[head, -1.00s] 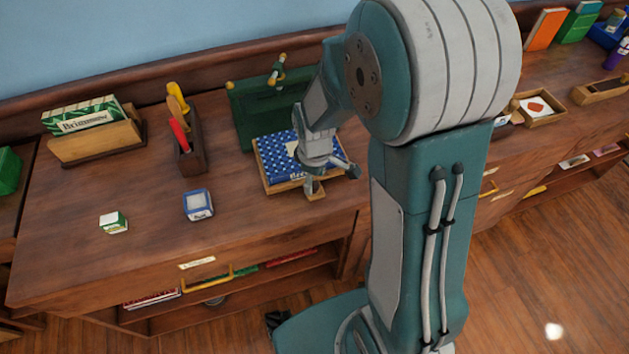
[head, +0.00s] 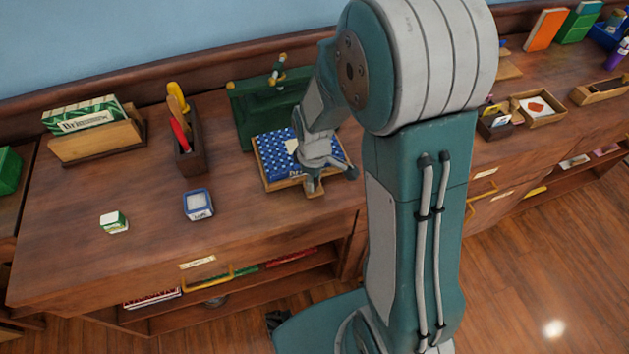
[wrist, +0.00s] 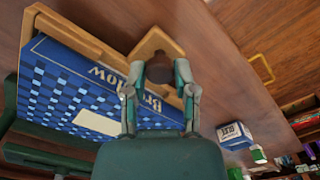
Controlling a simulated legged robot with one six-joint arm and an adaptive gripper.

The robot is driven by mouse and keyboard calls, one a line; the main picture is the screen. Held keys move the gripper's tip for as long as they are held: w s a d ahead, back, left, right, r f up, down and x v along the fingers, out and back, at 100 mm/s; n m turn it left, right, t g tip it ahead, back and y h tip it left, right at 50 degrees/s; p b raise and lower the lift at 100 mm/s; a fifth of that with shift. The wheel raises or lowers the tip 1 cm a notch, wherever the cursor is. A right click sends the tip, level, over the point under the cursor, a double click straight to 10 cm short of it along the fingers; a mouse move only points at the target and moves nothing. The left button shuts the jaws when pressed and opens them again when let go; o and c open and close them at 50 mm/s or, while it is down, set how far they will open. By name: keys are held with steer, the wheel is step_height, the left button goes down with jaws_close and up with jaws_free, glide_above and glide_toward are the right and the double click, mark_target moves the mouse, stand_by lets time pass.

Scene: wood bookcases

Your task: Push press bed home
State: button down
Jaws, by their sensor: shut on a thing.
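The green press (head: 262,104) stands at the back of the wooden counter, with a small handle on top. Its press bed (head: 268,186) is a wooden tray jutting out in front, carrying a blue patterned book (head: 272,158). My arm hides the press's right side.
A pen holder (head: 189,150), a blue-and-white box (head: 198,204) and a small green-and-white box (head: 114,222) are left of the bed. A card rack (head: 95,140) stands farther left. The counter's front left is mostly clear.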

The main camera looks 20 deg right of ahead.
steer(key=w, duration=1.8)
steer(key=shift+w, duration=0.15)
steer(key=shift+c, duration=2.1)
jaws_free()
steer(key=shift+w, duration=0.15)
step_height(320, 180, up, 12)
steer(key=shift+f, duration=0.1)
